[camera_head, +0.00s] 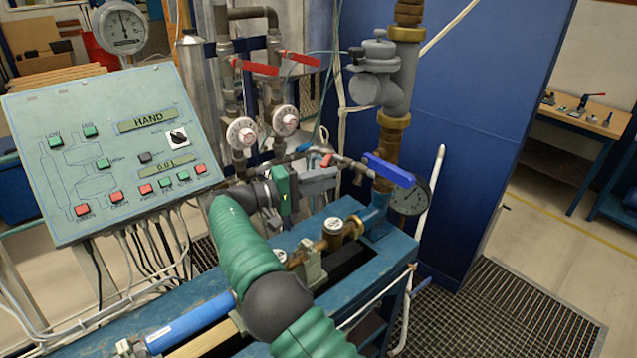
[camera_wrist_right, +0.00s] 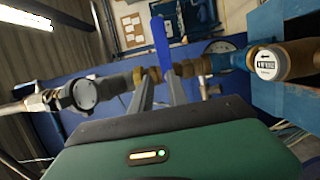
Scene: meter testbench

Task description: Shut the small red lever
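The small red lever (camera_head: 327,160) sits on the thin pipe left of the blue lever (camera_head: 388,170) in the head view. My right gripper (camera_head: 332,178) is just below and beside it, its fingers pointing right towards the blue lever. I cannot tell whether they touch the red lever. In the right wrist view, my right gripper's two grey fingers (camera_wrist_right: 159,82) stand apart with a narrow gap and nothing clearly held between them. The blue lever (camera_wrist_right: 160,45) rises beyond their tips. I cannot make out the small red lever there. My left gripper is not in view.
Two longer red levers (camera_head: 254,67) (camera_head: 300,58) are on the upper pipes. A control panel (camera_head: 110,150) stands at left. A thick pipe with a grey valve (camera_head: 378,75) and a gauge (camera_head: 411,197) are at right. The blue bench frame (camera_head: 390,248) lies below.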

